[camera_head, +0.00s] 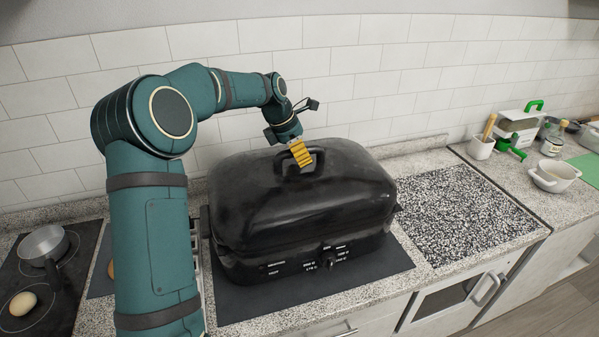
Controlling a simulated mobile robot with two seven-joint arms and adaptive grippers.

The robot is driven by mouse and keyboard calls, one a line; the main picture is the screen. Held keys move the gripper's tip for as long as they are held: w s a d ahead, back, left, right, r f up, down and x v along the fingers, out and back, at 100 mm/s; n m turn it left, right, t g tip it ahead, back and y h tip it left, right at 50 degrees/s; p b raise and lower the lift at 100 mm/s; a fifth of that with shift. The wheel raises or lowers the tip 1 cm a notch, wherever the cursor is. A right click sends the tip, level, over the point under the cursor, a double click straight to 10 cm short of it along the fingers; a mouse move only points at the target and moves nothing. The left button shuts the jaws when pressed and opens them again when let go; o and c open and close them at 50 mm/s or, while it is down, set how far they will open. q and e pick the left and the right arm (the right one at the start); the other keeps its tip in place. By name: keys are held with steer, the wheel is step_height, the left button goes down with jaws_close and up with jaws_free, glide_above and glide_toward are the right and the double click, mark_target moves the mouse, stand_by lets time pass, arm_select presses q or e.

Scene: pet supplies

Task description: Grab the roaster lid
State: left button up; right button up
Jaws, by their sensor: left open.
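The roaster lid (255,205) is a large black dome that sits on the black roaster base (290,267). A raised handle (285,168) stands on top of the lid. My left gripper (301,155) is at the lid handle, with its yellow ridged finger pad against or just in front of the handle's right part. The gripper is open. I cannot tell whether it touches the handle, and the far finger is hidden. My right gripper is not in view.
The roaster stands on a dark mat (370,285) on the speckled counter. A white bowl (556,177) and a utensil cup (481,147) are at the right. The tiled wall is close behind.

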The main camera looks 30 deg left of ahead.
arm_select(q)
steer(key=shift+c, duration=0.4)
jaws_close()
steer(key=shift+r, duration=0.1)
